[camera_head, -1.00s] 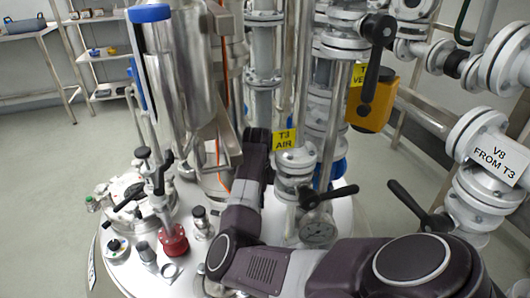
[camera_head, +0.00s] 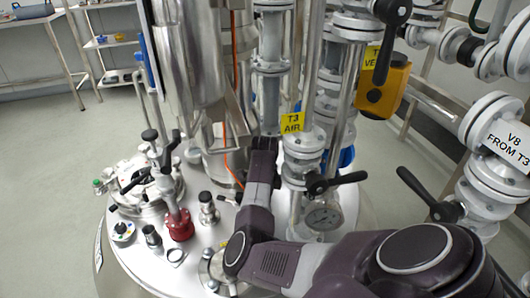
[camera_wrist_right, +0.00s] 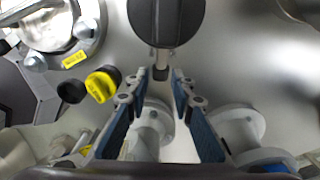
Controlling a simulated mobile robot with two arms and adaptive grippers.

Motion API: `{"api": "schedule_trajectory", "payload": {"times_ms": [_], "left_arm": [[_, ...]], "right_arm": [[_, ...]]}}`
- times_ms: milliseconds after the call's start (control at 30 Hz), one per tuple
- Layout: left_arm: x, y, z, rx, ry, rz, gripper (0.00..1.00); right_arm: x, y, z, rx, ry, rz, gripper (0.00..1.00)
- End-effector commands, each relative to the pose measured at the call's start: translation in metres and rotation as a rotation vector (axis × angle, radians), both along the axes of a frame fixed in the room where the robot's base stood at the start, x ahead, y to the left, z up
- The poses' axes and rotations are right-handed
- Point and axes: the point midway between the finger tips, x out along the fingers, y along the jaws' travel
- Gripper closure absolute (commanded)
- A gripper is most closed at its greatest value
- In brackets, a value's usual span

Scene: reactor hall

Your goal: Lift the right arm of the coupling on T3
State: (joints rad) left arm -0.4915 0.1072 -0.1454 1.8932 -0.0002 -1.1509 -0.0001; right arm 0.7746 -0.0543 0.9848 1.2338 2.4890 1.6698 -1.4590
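The T3 vessel lid (camera_head: 185,265) fills the lower middle of the head view, with a yellow T3 AIR label (camera_head: 292,122) on a pipe above it. I cannot tell for certain which fitting is the coupling. A red-based fitting (camera_head: 180,225) and small dark fittings (camera_head: 208,207) stand on the lid. A round black part on a short stem (camera_wrist_right: 165,25) lies just beyond the fingertips, apparently not gripped.
Steel pipes and a black-handled valve (camera_head: 335,183) stand close beside my right arm. In the wrist view a yellow-and-black cap (camera_wrist_right: 101,84) and pale flanged pipes (camera_wrist_right: 235,130) are near the fingers. Shelves (camera_head: 110,60) stand at the back left.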

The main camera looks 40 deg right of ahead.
Motion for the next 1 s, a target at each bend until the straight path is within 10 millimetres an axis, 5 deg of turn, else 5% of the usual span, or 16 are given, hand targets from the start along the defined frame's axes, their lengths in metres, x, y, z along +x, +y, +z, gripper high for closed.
{"api": "schedule_trajectory", "payload": {"times_ms": [167, 900, 1000], "left_arm": [[0.0, 0.0, 0.0, 0.0, 0.0, 0.0, 1.0], [-0.006, 0.001, -0.01, 0.003, 0.018, -0.001, 1.0], [0.004, 0.0, 0.01, -0.001, -0.011, 0.002, 1.0]], "right_arm": [[0.0, 0.0, 0.0, 0.0, 0.0, 0.0, 1.0], [0.001, 0.0, 0.012, -0.135, 0.205, 0.003, 1.0], [0.001, 0.0, 0.014, -0.163, 0.248, 0.004, 1.0]]}}
